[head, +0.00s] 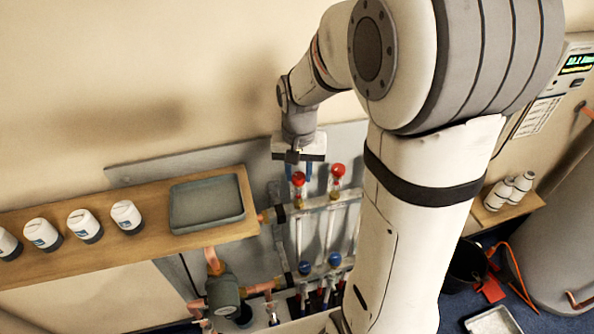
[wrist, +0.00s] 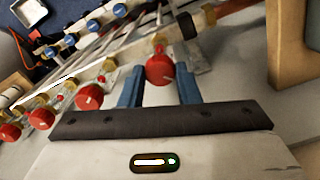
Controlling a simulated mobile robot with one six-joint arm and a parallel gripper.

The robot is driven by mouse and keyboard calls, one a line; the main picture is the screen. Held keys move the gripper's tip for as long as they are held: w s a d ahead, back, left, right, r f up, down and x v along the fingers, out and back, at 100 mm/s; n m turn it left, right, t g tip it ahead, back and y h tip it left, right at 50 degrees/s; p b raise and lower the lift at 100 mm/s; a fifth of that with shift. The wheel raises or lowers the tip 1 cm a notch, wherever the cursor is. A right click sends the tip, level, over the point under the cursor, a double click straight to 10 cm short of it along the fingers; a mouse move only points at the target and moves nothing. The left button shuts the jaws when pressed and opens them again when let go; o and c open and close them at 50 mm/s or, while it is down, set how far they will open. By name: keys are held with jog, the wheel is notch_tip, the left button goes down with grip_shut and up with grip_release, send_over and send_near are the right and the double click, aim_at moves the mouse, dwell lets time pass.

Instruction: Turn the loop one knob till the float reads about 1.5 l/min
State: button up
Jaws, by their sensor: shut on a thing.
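In the head view this is the left red knob (head: 298,179), directly under my gripper. A second red knob (head: 337,170) stands free to its right; the wrist view shows several more in a row. No loop label is legible. A float and its reading cannot be made out in either view.
A wooden shelf (head: 100,262) with a grey tray (head: 207,201) and several white-capped bottles is left of the manifold. A pump (head: 223,296) sits below the shelf. My arm hides the manifold's right part. A black bucket (head: 467,266) and a tank (head: 565,240) stand at right.

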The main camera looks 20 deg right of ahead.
aim_at(299, 176)
jog(key=n, duration=0.3)
jog(key=shift+n+b, duration=0.3)
jog(key=shift+b, duration=0.1)
jog(key=o, duration=1)
jog(key=shift+c, duration=0.2)
notch_tip(299, 176, up, 8)
jog(key=shift+f+b, duration=0.1)
jog(key=shift+b, duration=0.2)
jog(key=shift+s, duration=0.1)
jog(key=s+t, duration=0.3)
jog(key=s, duration=1)
jog(key=shift+s+a+f, duration=0.15)
jog(key=shift+s+f, duration=0.15)
jog(key=shift+s, duration=0.05)
